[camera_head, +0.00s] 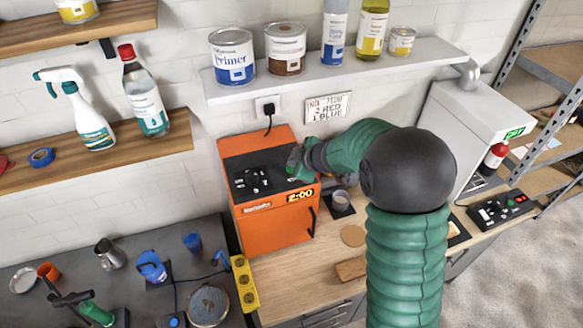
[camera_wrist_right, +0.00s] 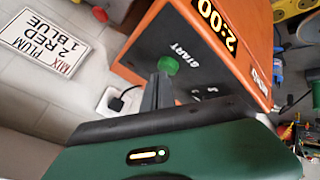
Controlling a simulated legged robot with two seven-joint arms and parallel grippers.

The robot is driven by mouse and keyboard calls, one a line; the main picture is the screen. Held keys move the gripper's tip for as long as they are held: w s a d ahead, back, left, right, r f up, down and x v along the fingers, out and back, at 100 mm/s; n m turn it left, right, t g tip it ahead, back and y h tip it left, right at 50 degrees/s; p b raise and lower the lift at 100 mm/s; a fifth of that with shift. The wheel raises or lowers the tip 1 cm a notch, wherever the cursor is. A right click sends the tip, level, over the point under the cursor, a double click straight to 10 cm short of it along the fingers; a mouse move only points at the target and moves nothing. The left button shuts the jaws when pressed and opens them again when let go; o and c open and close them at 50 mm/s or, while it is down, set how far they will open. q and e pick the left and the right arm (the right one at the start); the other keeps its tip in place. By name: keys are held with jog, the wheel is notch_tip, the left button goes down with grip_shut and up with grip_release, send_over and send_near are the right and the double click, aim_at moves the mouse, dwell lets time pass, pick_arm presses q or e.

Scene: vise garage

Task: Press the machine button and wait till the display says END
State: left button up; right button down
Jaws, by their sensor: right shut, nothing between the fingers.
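The orange machine (camera_head: 272,228) stands on the wooden bench against the wall, with a dark control panel on top. Its display (camera_head: 300,195) reads 2:00, and the same display (camera_wrist_right: 214,22) shows in the right wrist view. The green round button (camera_wrist_right: 168,65) is beside the white word START on the machine. My right gripper (camera_head: 297,163) is over the right part of the panel. In the wrist view its shut grey fingers (camera_wrist_right: 162,84) are empty, with their tips right at the button. I cannot tell whether they touch it. My left gripper is out of view.
A shelf of cans and bottles (camera_head: 340,68) hangs above the machine. A plugged-in socket (camera_head: 267,106) and a sign (camera_head: 328,107) are on the wall behind. A grey cabinet (camera_head: 470,125) stands to the right.

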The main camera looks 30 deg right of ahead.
jog(key=shift+f, duration=0.3)
jog(key=shift+r, duration=0.1)
dwell(0.3)
jog(key=shift+r+p, duration=0.8)
jog(key=shift+p, duration=0.05)
notch_tip(320, 180, up, 5)
jog(key=p, duration=0.6)
jog(key=shift+r, duration=0.1)
jog(key=shift+a, duration=0.1)
